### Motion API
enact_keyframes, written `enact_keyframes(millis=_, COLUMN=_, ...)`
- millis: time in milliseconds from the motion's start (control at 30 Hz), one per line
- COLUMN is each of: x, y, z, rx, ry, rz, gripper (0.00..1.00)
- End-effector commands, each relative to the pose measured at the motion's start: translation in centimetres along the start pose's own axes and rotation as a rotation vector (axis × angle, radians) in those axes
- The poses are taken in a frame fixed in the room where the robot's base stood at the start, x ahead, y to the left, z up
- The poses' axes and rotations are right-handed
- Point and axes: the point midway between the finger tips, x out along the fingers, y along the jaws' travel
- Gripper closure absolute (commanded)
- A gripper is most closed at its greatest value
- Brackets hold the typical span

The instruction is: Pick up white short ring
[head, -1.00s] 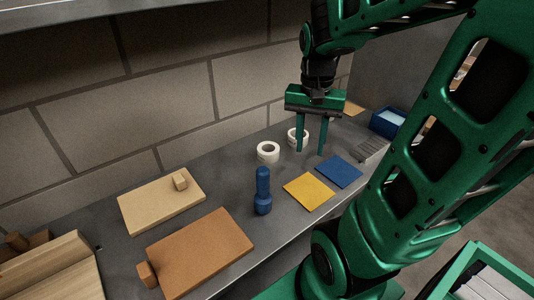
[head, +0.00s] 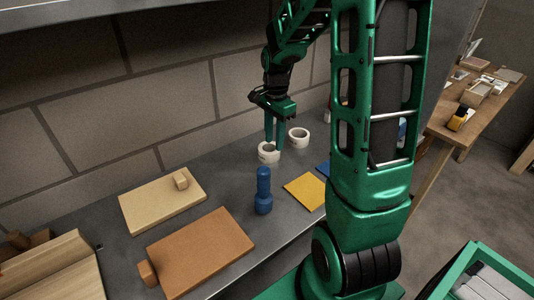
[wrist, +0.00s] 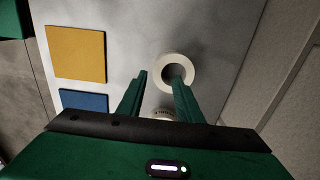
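Two white rings lie flat on the grey counter. The left ring (head: 267,159) is nearest my gripper (head: 274,144). It also shows in the wrist view as the upper ring (wrist: 174,57). The other ring (head: 299,137) lies to its right and shows in the wrist view (wrist: 163,113), partly hidden by my gripper. I cannot clearly tell which ring is shorter. My gripper (wrist: 159,77) is open and empty, pointing down. One finger overlaps the near ring's hole and the other is outside its rim; I cannot tell whether the finger is inside the hole.
A blue flashlight (head: 263,192) stands upright in front of the rings. A yellow square (head: 305,191) and a blue square (wrist: 84,101) lie nearby. A tan board (head: 160,203) and an orange-brown board (head: 201,252) are at left. The block wall (head: 165,110) rises close behind.

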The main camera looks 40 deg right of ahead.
Motion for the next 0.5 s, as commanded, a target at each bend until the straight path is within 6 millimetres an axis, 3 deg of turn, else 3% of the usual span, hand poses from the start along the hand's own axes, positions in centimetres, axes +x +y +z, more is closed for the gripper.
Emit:
enact_keyframes(millis=167, x=1.1, y=0.1, z=0.0, rx=0.0, ry=0.0, rz=0.002, gripper=0.68)
enact_keyframes(millis=500, x=5.5, y=0.1, z=0.0, rx=0.0, ry=0.0, rz=0.002, gripper=0.68)
